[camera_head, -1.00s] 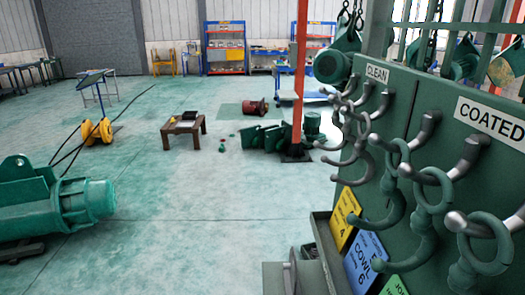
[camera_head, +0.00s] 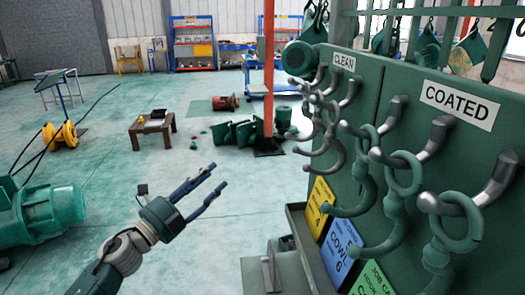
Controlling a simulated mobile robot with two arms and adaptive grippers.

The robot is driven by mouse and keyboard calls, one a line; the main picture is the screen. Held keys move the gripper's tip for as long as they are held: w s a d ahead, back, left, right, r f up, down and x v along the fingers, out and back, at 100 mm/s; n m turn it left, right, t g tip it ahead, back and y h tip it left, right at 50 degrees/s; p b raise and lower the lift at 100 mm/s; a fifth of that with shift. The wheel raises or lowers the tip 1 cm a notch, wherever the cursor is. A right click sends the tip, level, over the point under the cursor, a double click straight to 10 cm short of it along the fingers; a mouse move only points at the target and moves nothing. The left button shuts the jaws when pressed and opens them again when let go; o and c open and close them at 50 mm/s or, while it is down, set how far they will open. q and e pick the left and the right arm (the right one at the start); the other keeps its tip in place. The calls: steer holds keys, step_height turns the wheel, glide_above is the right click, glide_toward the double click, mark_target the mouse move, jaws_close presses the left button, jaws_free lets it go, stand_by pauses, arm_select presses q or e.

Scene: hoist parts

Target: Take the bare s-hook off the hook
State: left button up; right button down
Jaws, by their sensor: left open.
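Bare grey s-hooks (camera_head: 341,158) hang in a cluster from the pegs under the CLEAN label (camera_head: 344,62) on a green board (camera_head: 365,95). They overlap, so I cannot tell them all apart. Green coated s-hooks (camera_head: 418,180) hang on grey pegs nearer to me, below the COATED label (camera_head: 459,104). My left gripper (camera_head: 218,175) is open and empty, to the left of the board and apart from all the hooks. Its two blue fingers point up and to the right. My right gripper is not in view.
Yellow, blue and green cards (camera_head: 340,245) sit in a holder low on the board. A grey metal fixture (camera_head: 262,270) stands below. A red post (camera_head: 268,80), a small brown table (camera_head: 140,130) and a green motor (camera_head: 45,215) stand farther off.

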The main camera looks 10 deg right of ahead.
arm_select(q)
steer(key=s+d+r+m+g+h, duration=0.2)
steer(key=s+d+r+m, duration=0.15)
steer(key=r, duration=0.25)
steer(key=s+d+r+m+g+h, duration=0.2)
steer(key=s+r+m, duration=0.1)
steer(key=r+m, duration=0.2)
steer(key=m+g+y, duration=0.1)
steer(key=m+g, duration=0.6)
steer(key=m, duration=0.6)
glide_toward(329, 140)
steer(key=p+x, duration=0.1)
steer(key=x, duration=0.1)
steer(key=p+x, duration=0.1)
steer(key=x, duration=0.2)
steer(key=p+x, duration=0.2)
steer(key=x, duration=0.1)
steer(key=shift+w+d+f, duration=0.1)
steer(key=shift+w+f, duration=0.15)
steer(key=shift+w, duration=0.2)
steer(key=shift+w+d+f, duration=0.15)
steer(key=shift+d, duration=0.45)
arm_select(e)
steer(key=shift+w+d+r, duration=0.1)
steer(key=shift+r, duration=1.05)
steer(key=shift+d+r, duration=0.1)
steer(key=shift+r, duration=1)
arm_select(q)
jaws_close()
steer(key=shift+p, duration=0.3)
